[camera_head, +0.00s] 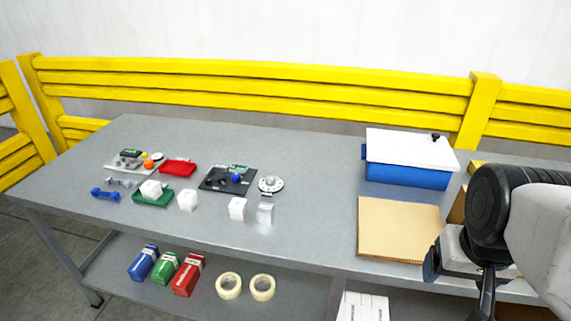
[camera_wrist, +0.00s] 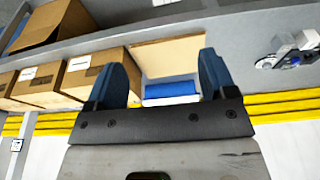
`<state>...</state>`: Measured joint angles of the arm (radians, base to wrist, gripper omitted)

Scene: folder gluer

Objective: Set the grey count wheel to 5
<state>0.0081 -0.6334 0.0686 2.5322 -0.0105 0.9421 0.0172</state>
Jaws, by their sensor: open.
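A round grey-white dial (camera_head: 271,184), which looks like the count wheel, lies flat on the table right of the dark panel in the head view. Its marks are too small to read. Small pale items (camera_wrist: 290,50) at the right edge of the wrist view may include it, but I cannot tell. My gripper (camera_head: 458,284) is at the right front of the table in the head view, far from the dial. In the wrist view my gripper (camera_wrist: 163,78) has its two blue fingers wide apart with nothing between them.
A blue box with white lid (camera_head: 408,176) stands at the back right, with a cardboard sheet (camera_head: 400,230) before it. White blocks (camera_head: 237,208) stand near the dial. A dark panel (camera_head: 228,180) and red tray (camera_head: 178,168) lie left. The table between dial and cardboard is clear.

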